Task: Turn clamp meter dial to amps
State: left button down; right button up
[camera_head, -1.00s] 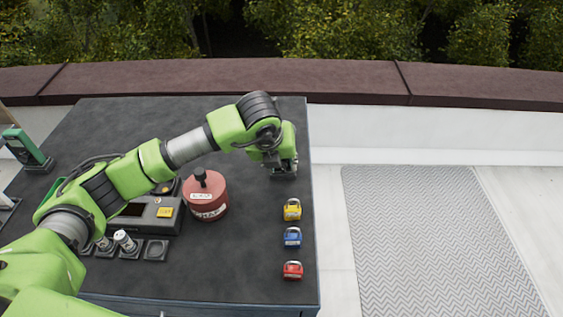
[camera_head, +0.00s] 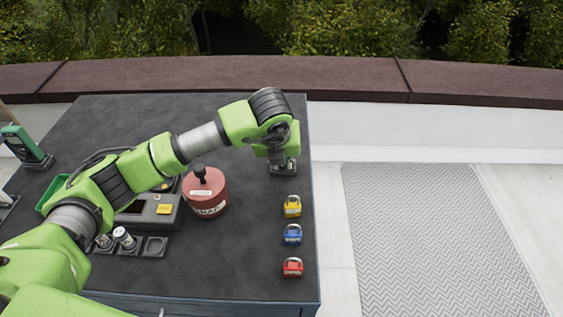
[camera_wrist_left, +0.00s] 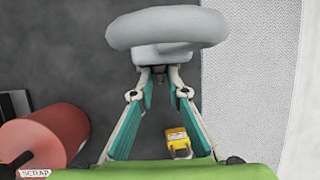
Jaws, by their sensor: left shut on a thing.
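A green hand-held meter (camera_head: 18,139), which looks like the clamp meter, stands on a dark base at the far left of the table in the head view. Its dial is too small to make out. My left gripper (camera_head: 284,170) points down near the table's right edge, far from the meter. In the left wrist view the left gripper's teal-lined fingers (camera_wrist_left: 160,80) come together beside a light-grey rounded shape. My right gripper is not in view.
Yellow (camera_head: 292,208), blue (camera_head: 292,236) and red (camera_head: 292,268) padlocks line the table's right side. A red can (camera_head: 207,199) stands left of them. A grey box (camera_head: 158,219) and small cylinders (camera_head: 124,240) lie under my arm. The table's front middle is clear.

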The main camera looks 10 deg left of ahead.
pick_arm(q)
jog(key=y+b, duration=0.2)
jog(key=d+m+g+y+b, duration=0.1)
jog(key=y+b, duration=0.1)
jog(key=y, duration=0.1)
jog(key=shift+w+d+f+b, duration=0.2)
jog(key=shift+b, duration=0.2)
jog(key=shift+d+m+y, duration=0.1)
jog(key=shift+m+y, duration=0.2)
jog(key=shift+y, duration=0.7)
jog(key=shift+d+y, duration=0.1)
jog(key=shift+y, duration=0.8)
jog(key=shift+f+m, duration=0.1)
jog(key=shift+m, duration=0.2)
jog(key=c, duration=2)
grip_release()
jog(key=shift+o, duration=0.2)
